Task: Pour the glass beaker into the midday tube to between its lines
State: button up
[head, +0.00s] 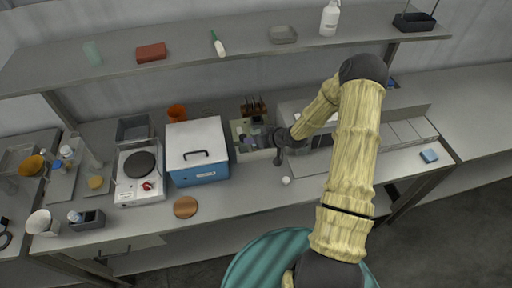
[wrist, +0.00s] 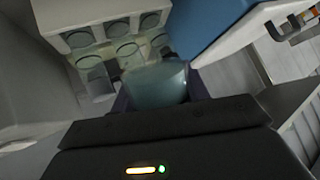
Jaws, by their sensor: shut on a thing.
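My gripper (wrist: 158,98) is shut on the glass beaker (wrist: 155,80), a pale blue-green, see-through vessel in the middle of the wrist view. The beaker is close to a white rack (wrist: 68,17) with rows of round holes and clear tubes (wrist: 97,78) in it. Which tube is the midday one cannot be told, as no label or line can be read. In the head view my gripper (head: 279,150) is at the right side of the pale rack (head: 243,155) on the bench; the beaker is too small there to make out. Its liquid level and tilt are unclear.
A blue box with a white lid (head: 197,145) stands just left of the rack. A hot plate (head: 140,172) is farther left. A small white ball-like thing (head: 286,181) and a brown disc (head: 186,207) lie near the bench's front. A shelf (head: 240,50) runs above.

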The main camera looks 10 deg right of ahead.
jog(key=shift+r+p, duration=0.15)
jog(key=shift+p, duration=0.15)
jog(key=shift+s+g+p, duration=0.1)
jog(key=shift+g+p, duration=0.2)
jog(key=shift+p, duration=0.25)
dwell(0.4)
jog(key=shift+g+p, duration=0.3)
jog(key=shift+p, duration=0.55)
jog(key=shift+s+m, duration=0.1)
jog(key=shift+m, duration=0.2)
jog(key=shift+p, duration=0.65)
jog(key=shift+s+g+p, duration=0.1)
jog(key=shift+g+p, duration=0.3)
jog(key=shift+p, duration=0.1)
jog(key=shift+s+m+g+p, duration=0.1)
jog(key=shift+m+g+p, duration=0.4)
jog(key=shift+p, duration=1.4)
jog(key=shift+f+g+p, duration=0.25)
jog(key=shift+g+p, duration=0.25)
jog(key=shift+p, duration=0.05)
dwell(0.8)
jog(key=shift+f, duration=0.1)
dwell(0.7)
